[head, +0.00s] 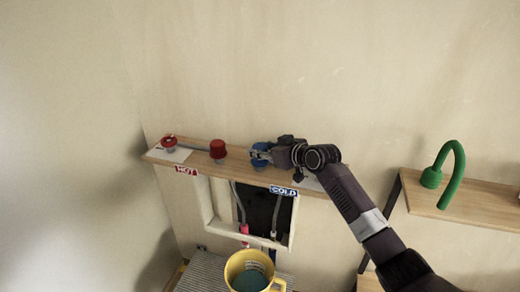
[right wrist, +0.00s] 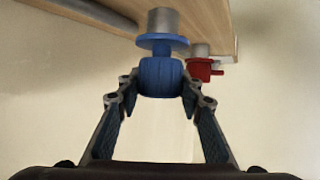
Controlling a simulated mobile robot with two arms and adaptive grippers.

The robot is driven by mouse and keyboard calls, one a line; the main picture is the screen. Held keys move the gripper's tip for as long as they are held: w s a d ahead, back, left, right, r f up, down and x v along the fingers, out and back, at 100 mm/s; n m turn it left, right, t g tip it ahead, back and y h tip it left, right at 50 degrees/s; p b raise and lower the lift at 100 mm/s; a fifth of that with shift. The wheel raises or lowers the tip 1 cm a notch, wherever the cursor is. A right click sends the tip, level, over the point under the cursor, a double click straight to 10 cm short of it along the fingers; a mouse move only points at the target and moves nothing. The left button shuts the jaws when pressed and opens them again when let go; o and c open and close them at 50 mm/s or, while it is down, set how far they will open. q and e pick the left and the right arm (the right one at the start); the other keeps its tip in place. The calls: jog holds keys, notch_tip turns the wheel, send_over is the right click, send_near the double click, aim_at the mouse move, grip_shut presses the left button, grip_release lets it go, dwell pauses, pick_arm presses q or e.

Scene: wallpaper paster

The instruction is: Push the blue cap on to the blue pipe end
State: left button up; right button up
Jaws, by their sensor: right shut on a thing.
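The blue cap (right wrist: 160,78), a ribbed round piece, sits between the fingertips of my right gripper (right wrist: 158,84) in the right wrist view. A blue flanged piece (right wrist: 162,42) on a grey cylinder (right wrist: 163,20) is in line with it, with a narrower blue part between them. Whether the cap is fully seated cannot be told. In the head view my right gripper (head: 270,154) is at a blue piece (head: 260,152) on the wooden shelf, and its fingers partly cover it. My left gripper is not in view.
A red cap (head: 218,149) and a red valve (head: 170,143) stand on the shelf (head: 195,157) to the left. HOT (head: 186,171) and COLD (head: 284,191) labels mark its front. A yellow mug (head: 238,263) stands below. A green spout (head: 455,170) is on the right shelf.

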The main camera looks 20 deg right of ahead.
jog(key=shift+f+b, duration=0.5)
jog(key=shift+f, duration=0.35)
jog(key=o, duration=1.1)
jog(key=shift+s, duration=0.1)
jog(key=v, duration=1.2)
